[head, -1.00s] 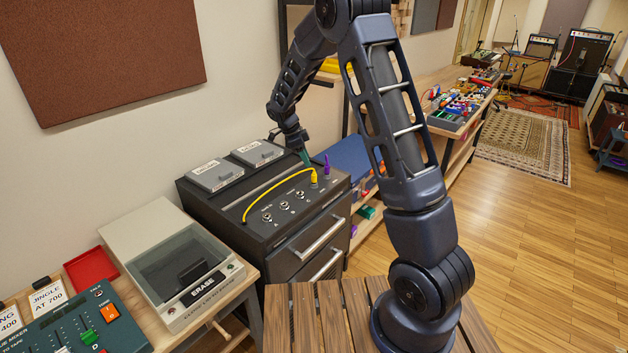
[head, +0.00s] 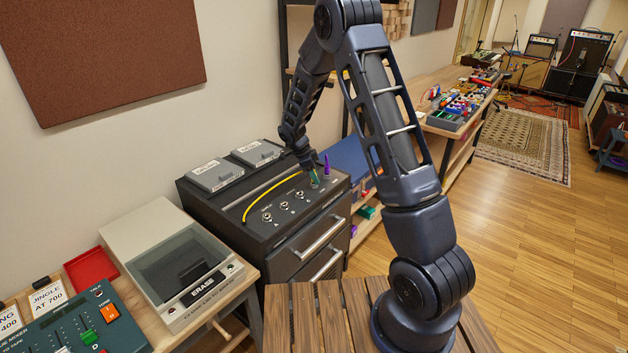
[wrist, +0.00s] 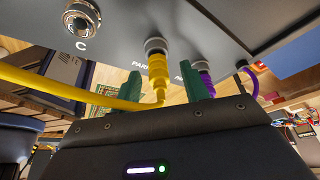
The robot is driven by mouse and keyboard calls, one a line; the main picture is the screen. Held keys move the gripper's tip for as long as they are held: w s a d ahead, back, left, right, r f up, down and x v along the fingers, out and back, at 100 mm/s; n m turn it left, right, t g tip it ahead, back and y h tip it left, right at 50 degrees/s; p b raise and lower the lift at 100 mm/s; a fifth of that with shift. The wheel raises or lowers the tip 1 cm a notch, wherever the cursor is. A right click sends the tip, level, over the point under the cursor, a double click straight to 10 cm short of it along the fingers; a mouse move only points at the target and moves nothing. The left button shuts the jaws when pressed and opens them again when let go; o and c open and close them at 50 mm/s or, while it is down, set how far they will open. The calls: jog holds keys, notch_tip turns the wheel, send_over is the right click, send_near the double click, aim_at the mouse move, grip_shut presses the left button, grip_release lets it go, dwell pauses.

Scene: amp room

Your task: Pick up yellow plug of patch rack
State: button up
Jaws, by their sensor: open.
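The yellow plug (wrist: 157,72) stands in a socket of the dark patch rack (head: 234,226). Its yellow cable (head: 268,196) arcs to the left over the rack's top. In the wrist view, my gripper (wrist: 160,76) has its two green fingers apart, one on each side of the yellow plug. I cannot tell whether either finger touches it. In the head view, my gripper (head: 313,178) is down at the plug and mostly hides it. A purple plug (head: 326,166) stands just right of it, and shows beyond the right finger in the wrist view (wrist: 205,80).
The rack top also has metal jacks (head: 267,217) and two grey labelled boxes (head: 214,175). Left of the rack are an eraser unit (head: 180,260), a red tray (head: 93,266) and a green mixer (head: 75,325). A long bench (head: 440,95) with small gear stands behind my arm.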

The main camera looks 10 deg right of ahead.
grip_shut()
jog(key=shift+r, duration=0.15)
notch_tip(320, 180, up, 20)
dwell(0.5)
